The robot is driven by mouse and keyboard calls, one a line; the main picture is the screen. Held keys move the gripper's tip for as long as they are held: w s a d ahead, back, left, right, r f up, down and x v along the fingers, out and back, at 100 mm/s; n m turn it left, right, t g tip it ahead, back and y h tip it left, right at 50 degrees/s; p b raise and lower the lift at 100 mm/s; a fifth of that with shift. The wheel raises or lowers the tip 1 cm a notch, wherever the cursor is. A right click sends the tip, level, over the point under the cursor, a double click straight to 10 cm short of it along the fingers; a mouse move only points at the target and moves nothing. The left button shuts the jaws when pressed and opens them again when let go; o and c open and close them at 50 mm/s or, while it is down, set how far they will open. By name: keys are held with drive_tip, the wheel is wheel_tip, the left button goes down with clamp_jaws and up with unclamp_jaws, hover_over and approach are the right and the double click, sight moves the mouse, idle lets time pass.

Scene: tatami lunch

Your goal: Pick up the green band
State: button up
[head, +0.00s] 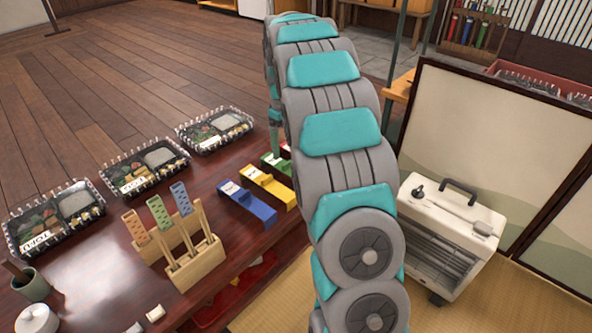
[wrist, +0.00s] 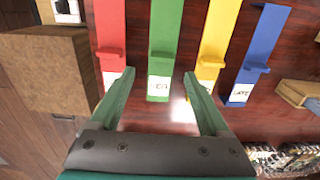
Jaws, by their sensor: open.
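The green band (wrist: 166,45) is a long flat strip with a raised step and a white label at its near end. In the wrist view it lies on the dark table between the red band (wrist: 111,28) and the yellow band (wrist: 217,38). My gripper (wrist: 158,74) is open and empty, with its two green fingers on either side of the green band's labelled end in the picture. I cannot tell the height of the fingers over the table. In the head view the green band (head: 270,160) is partly hidden by my arm, and my gripper is not clearly visible.
A blue band (head: 247,202) lies beside the yellow one. A wooden rack (head: 207,262) holds several patterned strips. Clear-lidded lunch boxes (head: 145,168) line the table's far side. A wooden block (wrist: 45,75) stands left of the fingers. A white heater (head: 450,235) stands right of my arm.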

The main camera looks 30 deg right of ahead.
sight(286, 163)
drive_tip(key=f, duration=0.2)
drive_tip(key=f+b, duration=0.1)
drive_tip(key=f, duration=0.4)
drive_tip(key=shift+s, duration=0.3)
drive_tip(key=shift+r, duration=0.1)
drive_tip(key=c, duration=0.8)
